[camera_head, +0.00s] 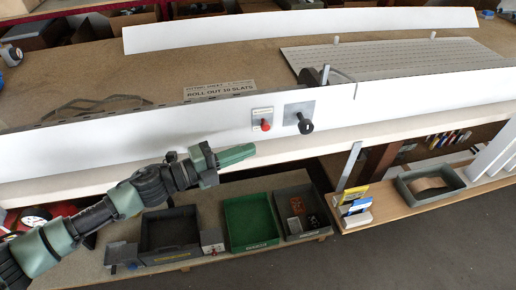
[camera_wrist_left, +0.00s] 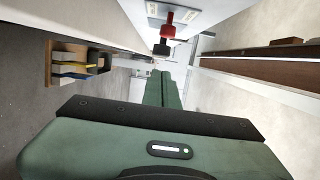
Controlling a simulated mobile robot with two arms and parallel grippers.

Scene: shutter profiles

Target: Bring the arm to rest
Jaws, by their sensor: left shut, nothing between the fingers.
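My left arm comes in from the lower left in the head view. Its green left gripper (camera_head: 238,154) is shut and empty, pointing right in front of the white front panel of the bench. In the left wrist view the shut green fingers (camera_wrist_left: 161,88) point away from the camera, with nothing between them. A red button (camera_head: 265,125) and a black knob (camera_head: 305,124) sit on the panel, up and to the right of the fingertips; the gripper looks apart from both. My right gripper is not in view.
Below the arm a low shelf holds a dark tray (camera_head: 169,232), a green tray (camera_head: 250,222) and a grey bin (camera_head: 301,210). A wooden shelf at right carries a grey tray (camera_head: 431,184) and small boxes (camera_head: 355,206). A long white slat (camera_head: 300,28) lies across the bench's back.

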